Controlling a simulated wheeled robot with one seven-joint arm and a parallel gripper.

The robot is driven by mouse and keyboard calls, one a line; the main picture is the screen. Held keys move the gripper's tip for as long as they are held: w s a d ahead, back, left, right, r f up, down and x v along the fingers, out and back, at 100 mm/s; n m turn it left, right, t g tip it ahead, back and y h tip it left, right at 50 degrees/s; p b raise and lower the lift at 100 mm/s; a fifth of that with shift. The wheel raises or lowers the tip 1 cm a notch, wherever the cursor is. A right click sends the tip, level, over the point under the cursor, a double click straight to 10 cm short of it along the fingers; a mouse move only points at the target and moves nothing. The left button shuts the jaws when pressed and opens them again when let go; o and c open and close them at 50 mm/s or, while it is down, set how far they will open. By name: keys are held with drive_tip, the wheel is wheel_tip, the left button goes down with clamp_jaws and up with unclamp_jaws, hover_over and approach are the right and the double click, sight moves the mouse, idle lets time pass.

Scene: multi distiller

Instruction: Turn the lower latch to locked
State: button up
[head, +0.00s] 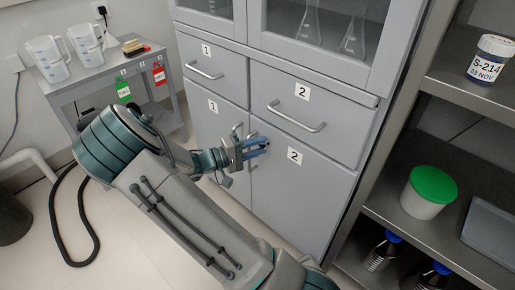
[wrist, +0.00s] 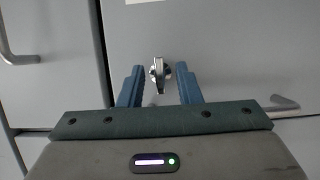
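The latch (wrist: 158,74) is a small metal turn-piece on a grey cabinet front, seen in the wrist view. Its long side runs roughly up and down in that picture. My gripper (wrist: 160,88) is open, with one blue finger on each side of the latch and a visible gap to both. I cannot tell whether the fingertips reach as far as its face. In the head view my gripper (head: 262,146) is in front of the lower doors, near the seam between door 1 and door 2 (head: 300,190). It hides the latch there.
Drawer handles (head: 298,116) stick out above my gripper. A shelf unit on the right holds a green-lidded tub (head: 429,192) and a labelled jar (head: 491,59). A side table (head: 93,78) with jugs stands at the back left. The floor at lower left is partly clear.

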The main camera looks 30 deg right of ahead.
clamp_jaws()
